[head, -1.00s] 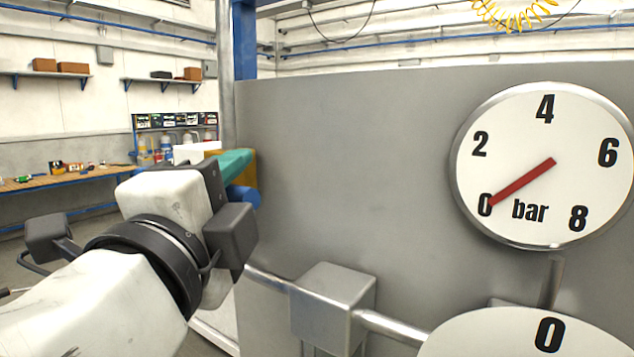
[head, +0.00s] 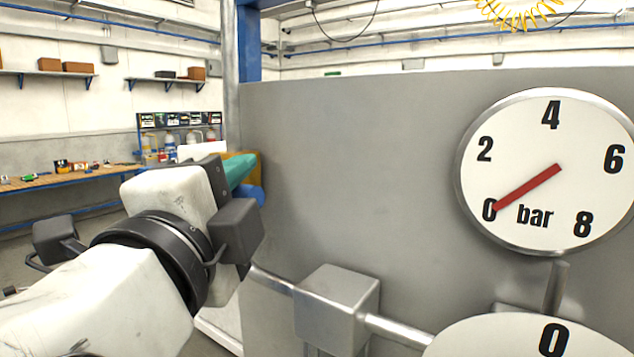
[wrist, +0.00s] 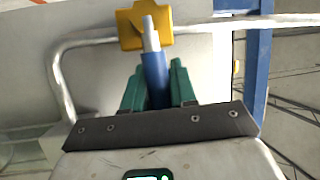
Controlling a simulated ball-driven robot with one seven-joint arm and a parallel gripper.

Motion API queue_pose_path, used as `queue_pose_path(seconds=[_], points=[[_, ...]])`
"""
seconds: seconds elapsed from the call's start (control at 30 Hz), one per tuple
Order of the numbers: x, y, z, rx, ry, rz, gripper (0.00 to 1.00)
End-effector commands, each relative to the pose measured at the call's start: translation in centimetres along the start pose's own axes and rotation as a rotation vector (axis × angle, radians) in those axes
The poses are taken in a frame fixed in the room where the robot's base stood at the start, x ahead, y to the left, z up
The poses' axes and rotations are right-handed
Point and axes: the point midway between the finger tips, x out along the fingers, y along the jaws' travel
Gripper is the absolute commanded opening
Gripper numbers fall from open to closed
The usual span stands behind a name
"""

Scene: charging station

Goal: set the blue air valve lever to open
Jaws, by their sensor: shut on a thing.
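The blue air valve lever (wrist: 154,78) runs between my gripper's two green fingers in the wrist view, with its pale stem (wrist: 150,34) pointing to the yellow valve body (wrist: 130,27). My gripper (wrist: 156,76) is shut on the lever. In the head view my gripper (head: 240,172) is at the panel's left edge. One green finger shows there, with part of the blue lever (head: 252,195) below it and a bit of the yellow valve body (head: 259,162) behind. The rest of the lever is hidden by my wrist.
A grey panel (head: 350,150) fills the right, with a round gauge (head: 540,125) whose red needle points at 0 bar. A second dial (head: 500,340) is cut off below. A metal pipe with a square block (head: 338,305) runs close to my wrist's right. A workbench (head: 70,180) stands far left.

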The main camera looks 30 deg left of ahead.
Motion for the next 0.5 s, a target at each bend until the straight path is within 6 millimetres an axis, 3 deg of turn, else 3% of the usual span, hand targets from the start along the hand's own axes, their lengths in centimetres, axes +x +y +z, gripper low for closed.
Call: queue_pose_path(seconds=[0.5], points=[[0.6, -2.1, 0.2, -0.303, -0.065, 0.127, 0.0]])
